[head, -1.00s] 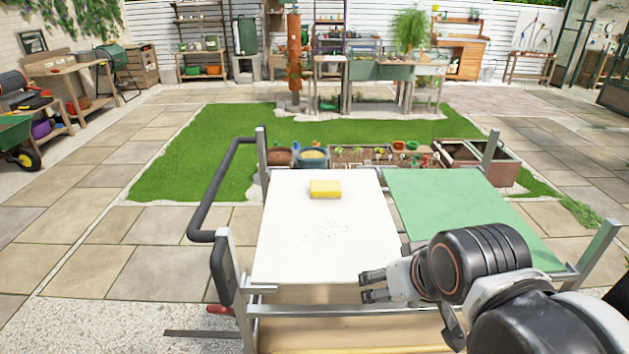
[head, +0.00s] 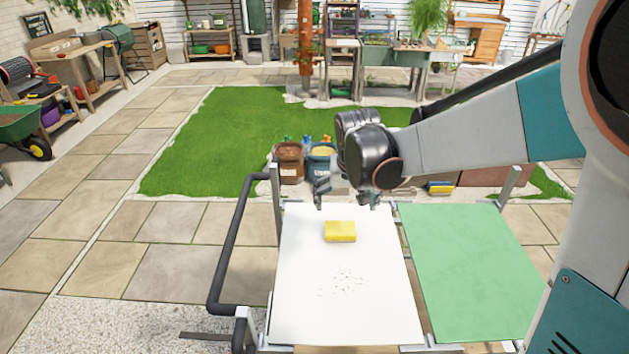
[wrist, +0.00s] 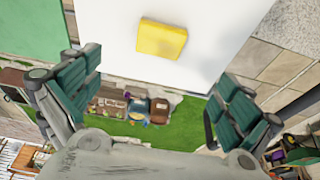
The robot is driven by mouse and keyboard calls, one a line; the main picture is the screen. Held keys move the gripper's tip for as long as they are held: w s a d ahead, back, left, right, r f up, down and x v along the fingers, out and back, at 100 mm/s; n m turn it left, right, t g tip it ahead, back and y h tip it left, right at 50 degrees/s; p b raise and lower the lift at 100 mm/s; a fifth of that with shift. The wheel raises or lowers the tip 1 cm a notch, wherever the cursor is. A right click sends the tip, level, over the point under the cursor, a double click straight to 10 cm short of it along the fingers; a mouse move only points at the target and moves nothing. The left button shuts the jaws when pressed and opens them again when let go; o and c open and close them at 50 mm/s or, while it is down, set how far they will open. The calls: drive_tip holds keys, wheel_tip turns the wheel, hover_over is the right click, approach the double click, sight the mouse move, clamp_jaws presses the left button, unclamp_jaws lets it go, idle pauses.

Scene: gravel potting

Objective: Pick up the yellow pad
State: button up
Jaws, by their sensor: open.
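The yellow pad (head: 340,232) lies flat near the far edge of the white board (head: 300,300) on the cart. In the wrist view the yellow pad (wrist: 161,39) shows on the white surface, beyond the gap between the fingers. My gripper (head: 348,196) is at the far edge of the white board, beyond the pad and apart from it. In the wrist view my gripper (wrist: 158,98) has its green-padded fingers wide apart with nothing between them.
A green panel (head: 468,270) is right of the white board. Dark specks (head: 343,280) lie on the board nearer than the pad. A black handle rail (head: 236,235) runs along the cart's left side. Brown and blue pots (head: 290,162) stand beyond the cart.

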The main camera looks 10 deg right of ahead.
drive_tip(key=w, duration=0.1)
drive_tip(key=b, duration=0.1)
hover_over(340, 228)
drive_tip(key=s, duration=0.2)
drive_tip(key=f, duration=0.8)
drive_tip(key=shift+w+a, duration=0.15)
drive_tip(key=shift+w, duration=0.1)
drive_tip(key=shift+s+b+x, duration=0.15)
drive_tip(key=shift+b+x, duration=0.3)
drive_tip(key=shift+x, duration=1.1)
drive_tip(key=shift+s+b+x, duration=0.1)
drive_tip(key=shift+b+x, duration=0.35)
drive_tip(key=shift+x, duration=1.1)
drive_tip(key=c, duration=1.2)
